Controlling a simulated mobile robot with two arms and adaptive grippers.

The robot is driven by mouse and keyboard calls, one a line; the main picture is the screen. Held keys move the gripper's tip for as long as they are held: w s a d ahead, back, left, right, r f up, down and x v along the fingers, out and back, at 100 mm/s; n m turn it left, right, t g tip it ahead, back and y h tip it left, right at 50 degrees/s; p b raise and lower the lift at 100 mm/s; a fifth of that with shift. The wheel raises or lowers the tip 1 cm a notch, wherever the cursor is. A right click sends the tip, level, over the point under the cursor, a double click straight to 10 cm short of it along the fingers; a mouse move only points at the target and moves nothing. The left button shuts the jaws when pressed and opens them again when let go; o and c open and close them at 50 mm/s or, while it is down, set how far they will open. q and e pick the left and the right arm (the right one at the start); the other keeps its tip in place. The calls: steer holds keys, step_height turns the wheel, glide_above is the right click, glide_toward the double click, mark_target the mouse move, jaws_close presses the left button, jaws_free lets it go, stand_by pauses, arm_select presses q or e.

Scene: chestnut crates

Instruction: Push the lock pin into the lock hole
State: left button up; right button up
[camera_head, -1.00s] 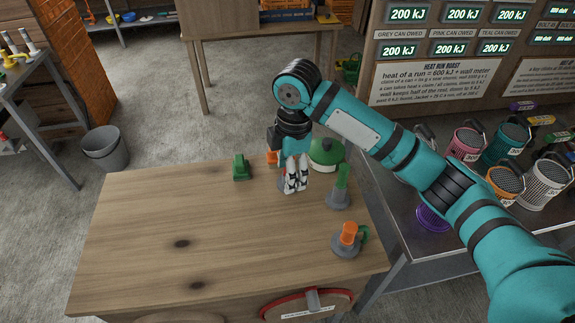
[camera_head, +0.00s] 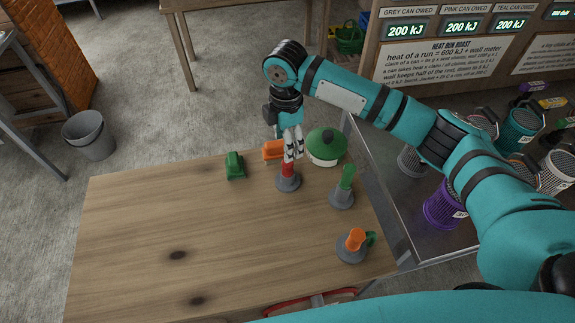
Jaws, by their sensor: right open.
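My right gripper (camera_head: 291,146) is open, directly above or just behind a red upright piece (camera_head: 288,169) on a round grey base (camera_head: 288,183). To the right, a green upright piece (camera_head: 347,178) stands on another grey base (camera_head: 341,197). Nearer, an orange piece (camera_head: 356,239) with a green ring (camera_head: 371,238) sits on a third grey base (camera_head: 350,250). I cannot tell which of these is the lock pin, and no lock hole is clearly visible. My left gripper is not in view.
All stand on a wooden table (camera_head: 150,230). A green block (camera_head: 235,167) and an orange block (camera_head: 272,150) lie behind, beside a green-lidded pot (camera_head: 326,148). A metal table with cans (camera_head: 445,208) stands right. The table's left half is clear.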

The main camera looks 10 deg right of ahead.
mark_target(288, 164)
step_height(288, 164, down, 3)
steer(key=shift+w+f, duration=0.1)
steer(key=shift+f+p, duration=0.45)
steer(key=shift+f, duration=0.3)
steer(key=f, duration=0.2)
steer(key=f+p, duration=0.1)
steer(key=shift+s+d+f, duration=0.15)
steer(key=shift+s+f, duration=0.15)
steer(key=shift+f, duration=0.55)
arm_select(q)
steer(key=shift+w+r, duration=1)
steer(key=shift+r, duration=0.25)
arm_select(e)
jaws_close()
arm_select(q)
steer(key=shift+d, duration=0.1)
arm_select(e)
step_height(288, 164, up, 10)
steer(key=shift+r+b, duration=0.1)
steer(key=shift+b, duration=0.7)
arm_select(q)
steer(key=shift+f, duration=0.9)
